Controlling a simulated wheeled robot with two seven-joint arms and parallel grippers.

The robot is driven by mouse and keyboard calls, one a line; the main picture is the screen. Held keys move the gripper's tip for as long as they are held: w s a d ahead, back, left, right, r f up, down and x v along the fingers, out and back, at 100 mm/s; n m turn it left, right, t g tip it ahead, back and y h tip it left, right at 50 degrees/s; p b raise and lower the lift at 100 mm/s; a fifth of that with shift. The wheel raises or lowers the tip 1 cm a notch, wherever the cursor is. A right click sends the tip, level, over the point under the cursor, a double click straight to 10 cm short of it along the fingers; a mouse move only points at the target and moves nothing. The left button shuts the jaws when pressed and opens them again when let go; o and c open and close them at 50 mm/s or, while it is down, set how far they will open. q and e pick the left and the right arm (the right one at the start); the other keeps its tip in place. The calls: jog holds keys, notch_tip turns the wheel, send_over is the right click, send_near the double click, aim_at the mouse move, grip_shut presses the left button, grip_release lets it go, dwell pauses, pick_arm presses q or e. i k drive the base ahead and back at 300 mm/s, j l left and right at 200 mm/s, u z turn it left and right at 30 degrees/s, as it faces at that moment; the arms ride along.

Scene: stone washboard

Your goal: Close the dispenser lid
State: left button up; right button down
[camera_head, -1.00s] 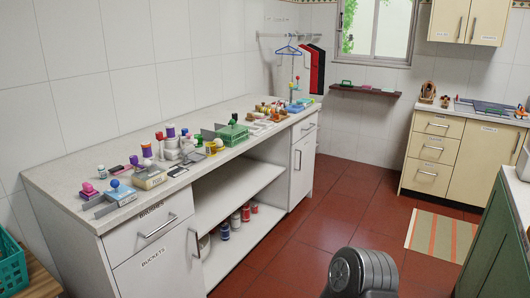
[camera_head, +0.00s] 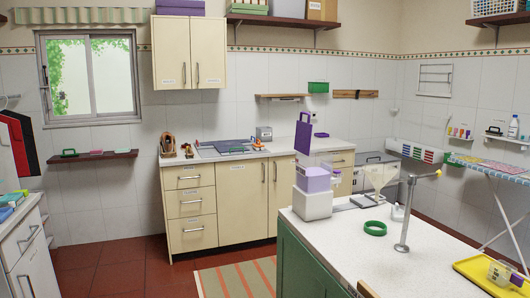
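Whether this panel is joined to the dispenser is too small to tell. Neither of my grippers shows in the head view.
The island counter (camera_head: 350,225) also bears a green ring (camera_head: 375,228), a grey tap-like post (camera_head: 408,215) and a yellow tray (camera_head: 488,272). Cream cabinets (camera_head: 240,192) line the back wall. Red floor and a striped mat (camera_head: 235,280) lie left of the island.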

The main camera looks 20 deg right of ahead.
aim_at(303, 139)
jog(key=i+z, duration=0.5)
jog(key=i, duration=0.3)
jog(key=i+j+z, duration=0.2)
jog(key=i+z, duration=0.3)
jog(key=i, duration=0.3)
jog(key=u, duration=0.95)
